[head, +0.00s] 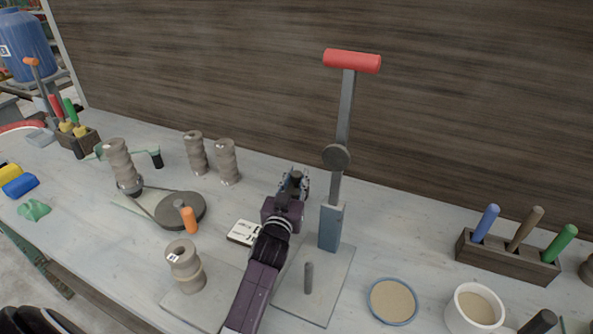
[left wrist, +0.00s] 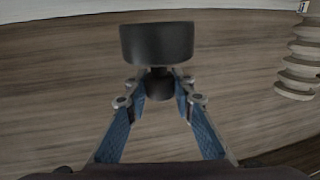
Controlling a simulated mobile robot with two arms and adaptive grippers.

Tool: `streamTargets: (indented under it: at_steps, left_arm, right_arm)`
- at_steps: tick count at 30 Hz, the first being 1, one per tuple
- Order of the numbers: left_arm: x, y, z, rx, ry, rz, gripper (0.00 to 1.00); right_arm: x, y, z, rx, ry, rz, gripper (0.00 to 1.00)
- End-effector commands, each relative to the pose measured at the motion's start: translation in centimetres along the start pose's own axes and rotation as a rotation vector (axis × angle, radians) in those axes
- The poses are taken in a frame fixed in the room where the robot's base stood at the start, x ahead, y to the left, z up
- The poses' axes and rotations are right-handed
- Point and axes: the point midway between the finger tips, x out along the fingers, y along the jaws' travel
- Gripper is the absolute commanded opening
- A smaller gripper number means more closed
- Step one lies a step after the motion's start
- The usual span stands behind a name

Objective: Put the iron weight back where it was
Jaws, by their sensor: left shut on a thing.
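The iron weight (left wrist: 157,43) is a dark, wide cylinder with a narrower knob, seen in the left wrist view. My left gripper (left wrist: 158,88) is shut on the knob, with one blue-padded finger on each side. In the head view my left gripper (head: 297,181) is at the middle of the bench, left of the lever press post, and mostly hides the weight. My right gripper is not in view.
A lever press (head: 330,228) with a red handle stands just right of my gripper. A printed card (head: 244,232) lies left of my arm. Stacked clay-coloured spools (head: 183,265), a dark turntable disc (head: 170,212), a round dish (head: 393,301) and a tool block (head: 505,260) stand around.

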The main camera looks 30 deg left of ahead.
Motion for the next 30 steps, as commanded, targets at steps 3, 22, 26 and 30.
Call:
streamTargets:
  at_steps: [3,22,26,30]
  left_arm:
    - [0.1,0.0,-0.8,0.000,0.015,0.002,0.00]
    - [0.0,0.0,0.9,-0.001,0.007,0.001,0.00]
    - [-0.1,0.0,1.9,0.000,-0.013,-0.001,0.28]
    - [-0.2,0.0,2.0,-0.001,-0.016,-0.001,0.40]
  right_arm:
    - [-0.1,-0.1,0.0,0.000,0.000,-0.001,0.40]
    - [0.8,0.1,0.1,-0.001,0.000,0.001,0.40]
    - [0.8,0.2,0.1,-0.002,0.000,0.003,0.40]
    - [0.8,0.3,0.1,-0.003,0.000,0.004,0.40]
